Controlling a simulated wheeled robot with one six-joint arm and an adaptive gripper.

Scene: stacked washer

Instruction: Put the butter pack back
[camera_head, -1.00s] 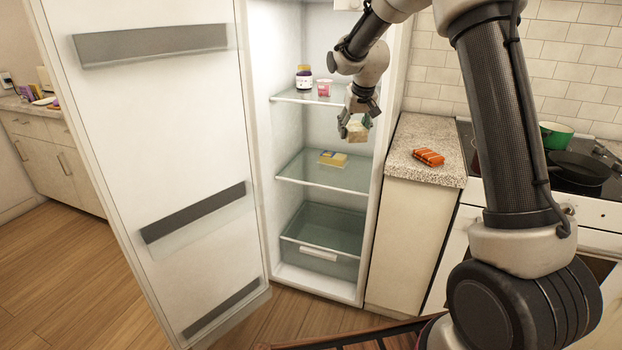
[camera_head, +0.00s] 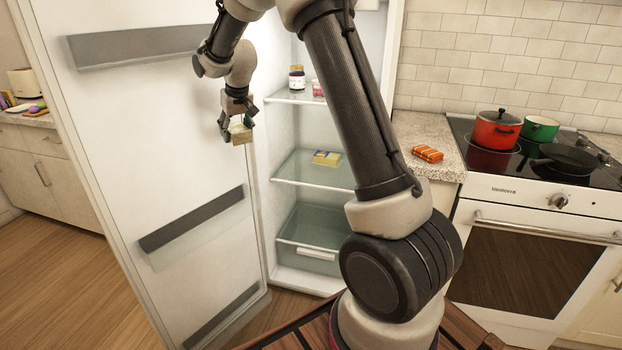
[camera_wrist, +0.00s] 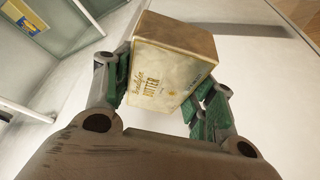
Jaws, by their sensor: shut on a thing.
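The butter pack (camera_wrist: 170,65) is a cream box with "BUTTER" printed on it. My gripper (camera_wrist: 165,95) is shut on it, with green finger pads on either side. In the head view my gripper (camera_head: 238,128) holds the butter pack (camera_head: 241,134) in the air in front of the open fridge door (camera_head: 180,130), left of the shelves. The fridge (camera_head: 283,135) stands open. A yellow pack (camera_head: 327,158) lies on its middle shelf (camera_head: 300,178); it also shows in the wrist view (camera_wrist: 27,17).
A jar (camera_head: 297,78) and a pink cup (camera_head: 318,87) stand on the upper shelf (camera_head: 283,98). An orange pack (camera_head: 427,154) lies on the counter (camera_head: 440,130). Red (camera_head: 497,130) and green (camera_head: 540,128) pots and a pan (camera_head: 565,160) are on the stove. The middle shelf has free room beside the yellow pack.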

